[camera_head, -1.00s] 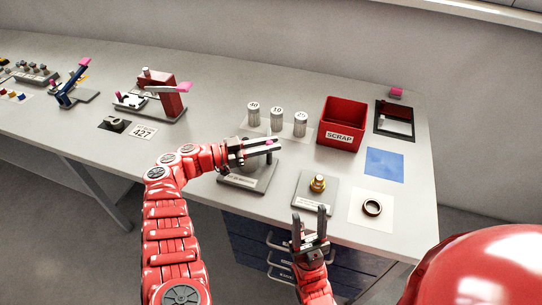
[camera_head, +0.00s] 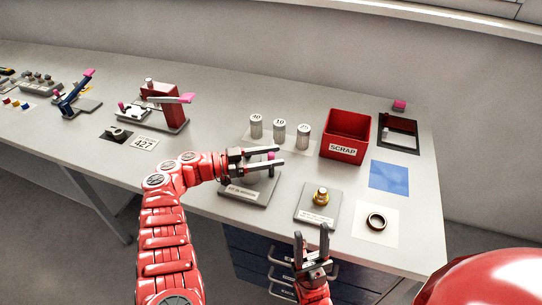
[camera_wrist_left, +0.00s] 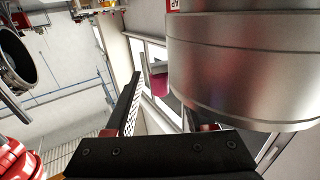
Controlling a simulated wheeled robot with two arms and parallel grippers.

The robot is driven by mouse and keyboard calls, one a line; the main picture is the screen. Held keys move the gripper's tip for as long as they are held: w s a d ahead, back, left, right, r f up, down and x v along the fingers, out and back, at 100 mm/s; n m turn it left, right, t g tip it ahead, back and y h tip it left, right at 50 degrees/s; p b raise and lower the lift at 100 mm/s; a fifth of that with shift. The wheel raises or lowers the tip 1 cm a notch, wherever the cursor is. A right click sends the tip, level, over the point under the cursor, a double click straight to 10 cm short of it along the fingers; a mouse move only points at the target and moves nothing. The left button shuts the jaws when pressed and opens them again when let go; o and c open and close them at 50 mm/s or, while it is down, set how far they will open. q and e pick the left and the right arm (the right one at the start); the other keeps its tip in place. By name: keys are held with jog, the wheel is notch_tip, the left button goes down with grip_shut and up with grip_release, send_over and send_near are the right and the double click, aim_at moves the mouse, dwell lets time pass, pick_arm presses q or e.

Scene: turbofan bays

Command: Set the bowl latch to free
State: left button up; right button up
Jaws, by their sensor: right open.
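My left gripper (camera_head: 280,158) is over the grey base plate (camera_head: 238,191) of a labelled fixture near the front of the bench. Its two fingers are apart. A small pink knob (camera_head: 271,155) shows between them in the head view; I cannot tell if they touch it. The arm and gripper hide most of the fixture, and its label is too small to read. In the left wrist view a large silver cylinder (camera_wrist_left: 240,65) fills the upper right, beside the fingers. My right gripper (camera_head: 313,238) is open and empty in front of the bench edge.
A plate with a brass fitting (camera_head: 321,196) and a dark ring (camera_head: 376,221) are to the right. Three numbered cylinders (camera_head: 279,131), a red scrap bin (camera_head: 345,137) and a blue mat (camera_head: 388,175) are behind. A red clamp fixture (camera_head: 166,106) is at the left.

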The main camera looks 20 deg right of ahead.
pick_arm(q)
jog(key=shift+a, duration=0.1)
jog(key=a+b, duration=0.4)
jog(key=a, duration=1.3)
jog(key=shift+w, duration=0.4)
jog(key=shift+a, duration=0.1)
